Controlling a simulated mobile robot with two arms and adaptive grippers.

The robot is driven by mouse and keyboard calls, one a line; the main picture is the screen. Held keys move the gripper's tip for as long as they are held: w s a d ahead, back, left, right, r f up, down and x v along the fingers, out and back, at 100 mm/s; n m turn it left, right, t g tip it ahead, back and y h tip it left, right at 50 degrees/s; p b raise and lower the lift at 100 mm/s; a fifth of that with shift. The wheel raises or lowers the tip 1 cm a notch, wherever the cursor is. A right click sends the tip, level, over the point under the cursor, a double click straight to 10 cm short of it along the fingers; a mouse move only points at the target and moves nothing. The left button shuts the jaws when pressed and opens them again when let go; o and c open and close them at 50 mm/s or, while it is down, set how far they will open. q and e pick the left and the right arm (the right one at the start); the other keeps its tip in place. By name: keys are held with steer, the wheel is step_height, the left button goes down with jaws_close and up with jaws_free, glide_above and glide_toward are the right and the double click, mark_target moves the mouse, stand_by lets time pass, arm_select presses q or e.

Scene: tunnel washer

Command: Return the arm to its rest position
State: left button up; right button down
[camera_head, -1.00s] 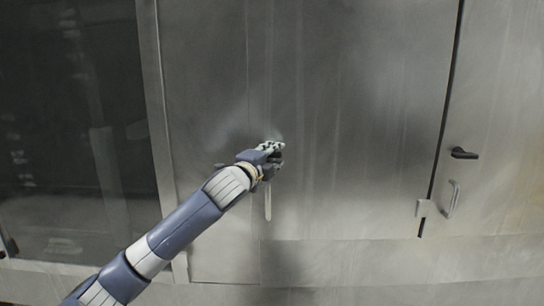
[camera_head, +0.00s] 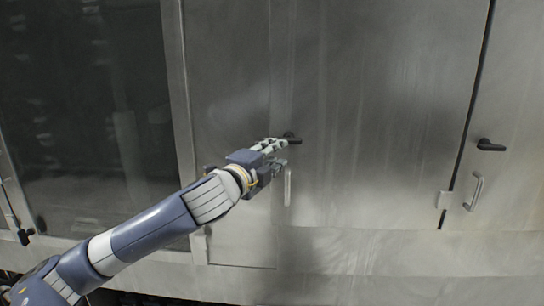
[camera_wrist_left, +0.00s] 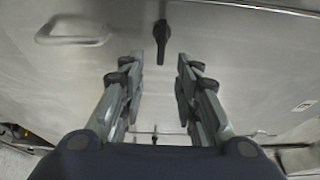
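My left gripper (camera_head: 274,155) is in front of the metal washer panel (camera_head: 365,120) in the head view. Its fingers point right, close to a black latch handle (camera_head: 291,138). In the left wrist view the two fingers of the gripper (camera_wrist_left: 158,90) stand apart with nothing between them. The black latch handle (camera_wrist_left: 161,42) shows beyond the fingertips, apart from them. My right gripper does not show in either view.
A vertical pull handle (camera_head: 288,187) is just below the fingertips; a handle also shows in the wrist view (camera_wrist_left: 72,28). Another black latch (camera_head: 490,145) and pull handle (camera_head: 474,192) are at the right. A dark glass window (camera_head: 90,110) is at the left.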

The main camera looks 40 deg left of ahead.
arm_select(q)
steer(key=shift+s+d, duration=0.15)
steer(key=shift+s, duration=0.25)
stand_by(0.3)
